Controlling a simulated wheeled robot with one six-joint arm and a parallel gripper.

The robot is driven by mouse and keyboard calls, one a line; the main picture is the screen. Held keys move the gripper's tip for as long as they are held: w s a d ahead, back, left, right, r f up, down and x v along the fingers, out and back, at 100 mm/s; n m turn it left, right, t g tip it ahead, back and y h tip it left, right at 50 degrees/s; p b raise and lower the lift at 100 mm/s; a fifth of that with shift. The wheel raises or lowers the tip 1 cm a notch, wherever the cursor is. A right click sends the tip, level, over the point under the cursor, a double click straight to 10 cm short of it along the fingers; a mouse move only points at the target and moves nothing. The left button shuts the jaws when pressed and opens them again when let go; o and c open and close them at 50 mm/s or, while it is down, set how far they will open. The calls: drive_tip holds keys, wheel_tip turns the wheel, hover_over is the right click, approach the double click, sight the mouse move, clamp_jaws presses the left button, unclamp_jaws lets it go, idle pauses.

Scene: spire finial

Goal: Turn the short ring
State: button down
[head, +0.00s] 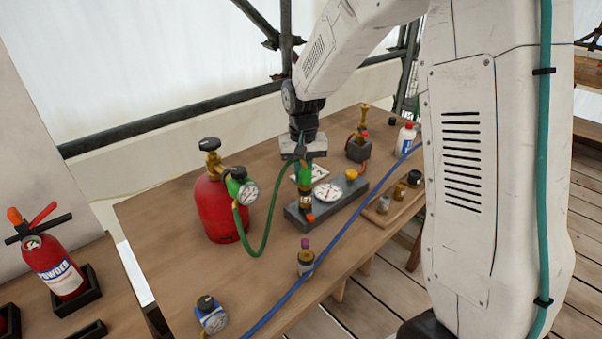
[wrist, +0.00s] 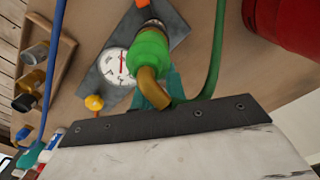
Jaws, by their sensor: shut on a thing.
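The collar looks like the short ring, but I cannot tell for sure. My gripper (head: 303,168) points down from above and is shut on the green fitting. In the wrist view the green fitting (wrist: 150,50) has a brass elbow (wrist: 152,88), with teal finger parts of my gripper (wrist: 166,82) partly hidden behind it. The collar's lower edge meets the block; the exact finger contact is hidden.
A green hose (head: 268,225) loops from the fitting to the regulator on a red cylinder (head: 219,210). A white dial (head: 330,191) and yellow knob (head: 352,174) sit on the block. A blue hose (head: 340,235) crosses the bench; a small bottle (head: 306,262) stands in front.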

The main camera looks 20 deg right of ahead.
idle(0.4)
drive_tip(key=c, duration=1.4)
unclamp_jaws()
drive_tip(key=shift+r, duration=3.9)
drive_tip(key=s+r+n, duration=0.1)
drive_tip(key=s+r, duration=0.2)
drive_tip(key=s, duration=1.3)
drive_tip(key=s+a+r+n+t, duration=0.1)
drive_tip(key=s+r, duration=0.3)
drive_tip(key=s, duration=1.2)
drive_tip(key=shift+a+n, duration=0.15)
drive_tip(key=shift+n, duration=0.35)
drive_tip(key=shift+w, duration=0.1)
